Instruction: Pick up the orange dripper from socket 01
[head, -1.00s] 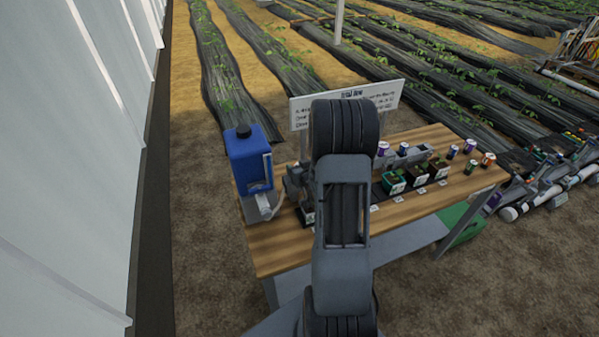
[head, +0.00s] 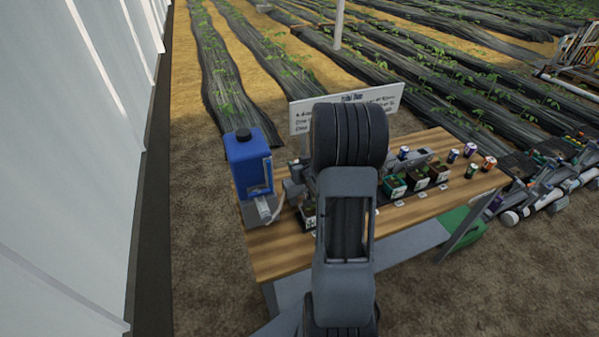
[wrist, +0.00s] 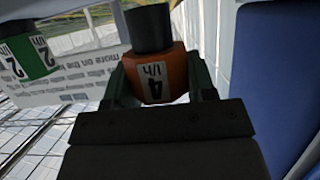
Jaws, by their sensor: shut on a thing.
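The orange dripper (wrist: 157,76), with a black top and a white label reading "4 l/h", is between the fingers of my gripper (wrist: 162,82) in the wrist view. The gripper is shut on it, one finger on each side. The dripper's lower end is hidden behind the gripper body. A green dripper (wrist: 35,58) labelled "2 l/h" shows apart from it at the left. In the head view my arm covers the middle of the table, and I cannot make out the held dripper or socket 01 there.
A blue tank (head: 248,163) stands at the table's left end, close on the right in the wrist view (wrist: 285,85). A white sign (head: 300,118) rises behind the wooden table (head: 262,238). Small pots (head: 417,178) and several coloured drippers (head: 471,150) stand to the right.

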